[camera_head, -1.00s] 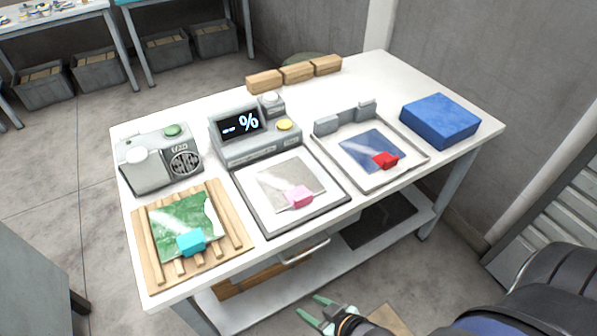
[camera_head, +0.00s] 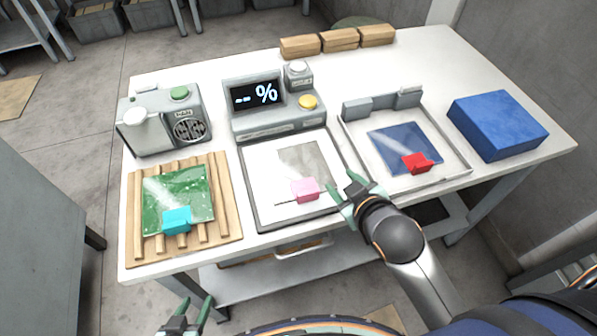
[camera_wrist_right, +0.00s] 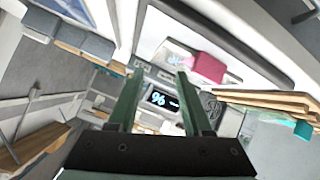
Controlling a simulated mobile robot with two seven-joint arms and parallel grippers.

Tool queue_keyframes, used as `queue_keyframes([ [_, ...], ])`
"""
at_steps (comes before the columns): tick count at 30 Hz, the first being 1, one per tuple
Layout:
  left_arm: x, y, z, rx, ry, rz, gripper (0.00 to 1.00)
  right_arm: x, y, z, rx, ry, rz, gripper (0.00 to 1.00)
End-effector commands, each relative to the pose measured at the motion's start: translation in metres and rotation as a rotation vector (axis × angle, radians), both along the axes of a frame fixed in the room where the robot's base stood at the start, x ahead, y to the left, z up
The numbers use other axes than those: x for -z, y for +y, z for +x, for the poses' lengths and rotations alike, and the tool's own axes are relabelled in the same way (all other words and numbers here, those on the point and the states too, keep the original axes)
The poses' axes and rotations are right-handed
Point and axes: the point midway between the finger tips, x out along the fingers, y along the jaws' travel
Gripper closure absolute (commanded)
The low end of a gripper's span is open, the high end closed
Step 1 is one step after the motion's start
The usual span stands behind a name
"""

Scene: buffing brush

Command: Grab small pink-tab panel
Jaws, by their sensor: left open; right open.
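The small panel with the pink tab (camera_head: 305,189) lies on the white framed tray (camera_head: 262,218) in the middle of the table. Its plate is clear to grey, and its tab faces the table's front edge. My right gripper (camera_head: 352,190) is open and empty, just right of the pink tab and near the tray's right edge. In the right wrist view, the green fingers (camera_wrist_right: 155,88) are apart with nothing between them, and the pink tab (camera_wrist_right: 208,67) is up and right of them. My left gripper (camera_head: 190,318) is open and empty, low in front of the table.
A green panel with a cyan tab (camera_head: 177,220) lies on a wooden rack (camera_head: 137,246) at left. A blue panel with a red tab (camera_head: 417,163) lies on a right tray (camera_head: 452,152). A blue block (camera_head: 497,124), a display device (camera_head: 258,97) and a grey machine (camera_head: 165,118) stand around.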

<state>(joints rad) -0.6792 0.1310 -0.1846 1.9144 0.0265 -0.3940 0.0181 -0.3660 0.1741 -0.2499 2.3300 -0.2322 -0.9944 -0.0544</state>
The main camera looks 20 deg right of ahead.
Motion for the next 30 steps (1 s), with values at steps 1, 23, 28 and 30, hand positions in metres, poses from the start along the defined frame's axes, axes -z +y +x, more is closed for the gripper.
queue_keyframes([
  [1,0.000,0.000,0.000,0.000,0.000,0.000,0.50,-0.018,0.005,0.016,-0.027,-0.085,-0.029,0.50],
  [23,0.002,0.001,0.000,-0.001,0.001,0.001,0.50,-0.270,0.263,-0.049,-1.183,-2.032,-1.070,0.50],
  [28,0.003,0.000,0.000,-0.001,0.001,0.001,0.50,-0.191,0.268,-0.074,1.677,2.205,1.376,0.50],
  [30,0.003,0.000,0.000,-0.001,0.001,0.001,0.50,-0.157,0.251,-0.068,1.678,1.917,1.307,0.50],
])
